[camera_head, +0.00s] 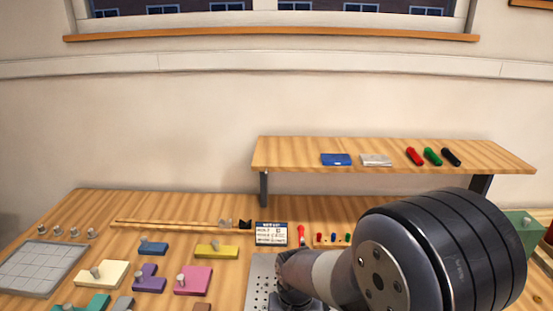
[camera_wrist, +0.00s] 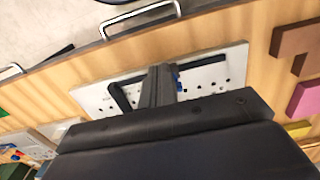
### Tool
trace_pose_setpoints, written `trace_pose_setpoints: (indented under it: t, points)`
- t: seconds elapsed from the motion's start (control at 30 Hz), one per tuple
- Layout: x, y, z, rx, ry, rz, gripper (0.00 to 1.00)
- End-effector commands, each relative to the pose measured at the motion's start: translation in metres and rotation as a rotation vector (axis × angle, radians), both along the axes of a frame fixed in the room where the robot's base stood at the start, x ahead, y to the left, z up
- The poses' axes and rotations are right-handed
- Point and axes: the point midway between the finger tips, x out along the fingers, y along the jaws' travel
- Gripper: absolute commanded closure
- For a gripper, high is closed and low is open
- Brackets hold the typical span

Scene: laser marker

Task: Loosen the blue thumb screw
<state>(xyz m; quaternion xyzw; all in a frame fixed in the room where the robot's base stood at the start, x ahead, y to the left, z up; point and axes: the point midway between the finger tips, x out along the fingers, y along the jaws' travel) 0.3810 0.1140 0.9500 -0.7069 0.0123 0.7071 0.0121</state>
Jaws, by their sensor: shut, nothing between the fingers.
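A small blue part (camera_wrist: 179,84), which may be the blue thumb screw, shows just beside my gripper's fingers in the wrist view. The fingers hide most of it, so I cannot tell whether they touch it. It is over a light metal plate with holes (camera_wrist: 206,82); the plate also shows in the head view (camera_head: 262,276), partly behind my arm. My gripper (camera_wrist: 160,72) is shut and empty, with its fingers over the plate next to a black bar (camera_wrist: 122,98). In the head view my arm covers much of the plate's right side.
Coloured blocks with knobs, such as a pink one (camera_head: 194,281) and a yellow one (camera_head: 216,251), lie left of the plate. A grey gridded tray (camera_head: 42,268) is at far left. A label card (camera_head: 271,234) stands behind the plate. A raised shelf (camera_head: 300,153) spans the back right.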

Motion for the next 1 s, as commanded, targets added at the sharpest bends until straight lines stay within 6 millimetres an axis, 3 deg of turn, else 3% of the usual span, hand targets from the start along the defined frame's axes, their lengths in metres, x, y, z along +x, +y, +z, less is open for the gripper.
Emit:
trace_pose_setpoints:
  t: [0.47,1.0]
  points:
    - [0.0,0.0,0.057,0.0,0.0,0.0,1.0]
    - [-0.001,0.007,0.059,0.002,-0.005,0.003,1.0]
